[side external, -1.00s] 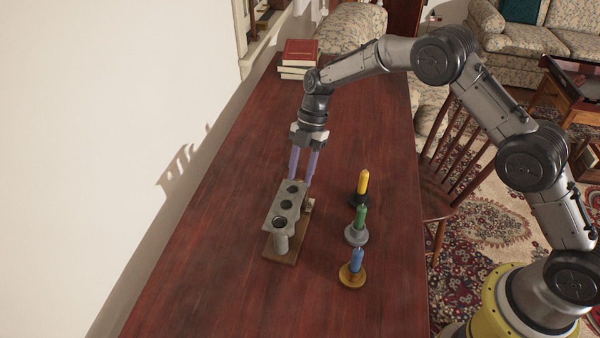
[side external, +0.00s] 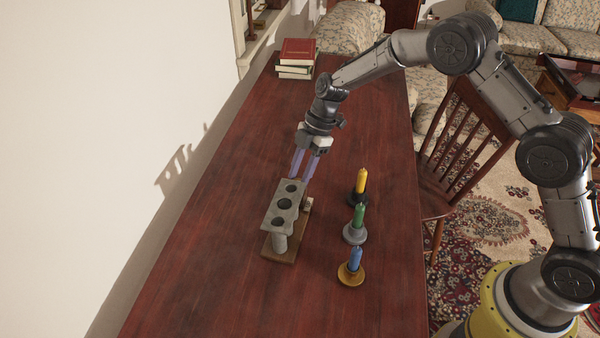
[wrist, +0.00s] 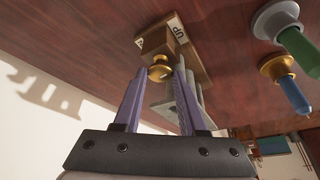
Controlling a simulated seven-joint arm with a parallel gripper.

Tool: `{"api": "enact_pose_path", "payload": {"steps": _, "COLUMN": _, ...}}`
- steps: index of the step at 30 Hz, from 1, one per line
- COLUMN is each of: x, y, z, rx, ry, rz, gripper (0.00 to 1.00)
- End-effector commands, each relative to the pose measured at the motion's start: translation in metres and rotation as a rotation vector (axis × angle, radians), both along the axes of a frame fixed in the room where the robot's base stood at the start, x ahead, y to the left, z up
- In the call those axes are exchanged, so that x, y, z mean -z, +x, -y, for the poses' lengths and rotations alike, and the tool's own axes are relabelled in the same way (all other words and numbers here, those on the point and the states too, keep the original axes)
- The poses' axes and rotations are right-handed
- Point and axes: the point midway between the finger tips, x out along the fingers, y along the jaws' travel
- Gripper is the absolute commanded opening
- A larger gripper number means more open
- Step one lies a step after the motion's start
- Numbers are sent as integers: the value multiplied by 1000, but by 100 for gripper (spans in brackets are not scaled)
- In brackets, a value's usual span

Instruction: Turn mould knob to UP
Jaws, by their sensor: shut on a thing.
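The mould is a grey plate with three round holes (side external: 284,204) on a wooden base (side external: 281,256), in the middle of the table. In the wrist view, a small brass knob (wrist: 160,73) sits on a wooden block at one end of the base. A white label reading "UP" (wrist: 178,28) lies beside the block, and another label (wrist: 139,42) is on its other side. My gripper (side external: 300,179) is at the far end of the mould, with its purple fingers tilted. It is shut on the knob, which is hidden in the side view.
Three candles, yellow (side external: 361,181), green (side external: 359,215) and blue (side external: 354,259), stand in holders to the right of the mould. Books (side external: 297,55) are stacked at the far end of the table. The table left of and in front of the mould is clear.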

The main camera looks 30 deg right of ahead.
Motion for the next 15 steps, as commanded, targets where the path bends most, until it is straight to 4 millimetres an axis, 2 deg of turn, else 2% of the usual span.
{"api": "enact_pose_path", "payload": {"steps": 6, "x": -2, "y": 2, "z": 0, "rx": 0, "ry": 0, "rz": 5, "gripper": 0}}
{"api": "enact_pose_path", "payload": {"steps": 7, "x": -2, "y": 2, "z": 0, "rx": 0, "ry": 0, "rz": 5, "gripper": 44}}
{"api": "enact_pose_path", "payload": {"steps": 11, "x": -1, "y": 1, "z": 0, "rx": 0, "ry": 0, "rz": 4, "gripper": 68}}
{"api": "enact_pose_path", "payload": {"steps": 12, "x": -1, "y": 1, "z": 0, "rx": -1, "ry": 0, "rz": 4, "gripper": 71}}
{"api": "enact_pose_path", "payload": {"steps": 15, "x": -1, "y": 1, "z": 0, "rx": -1, "ry": 0, "rz": 3, "gripper": 71}}
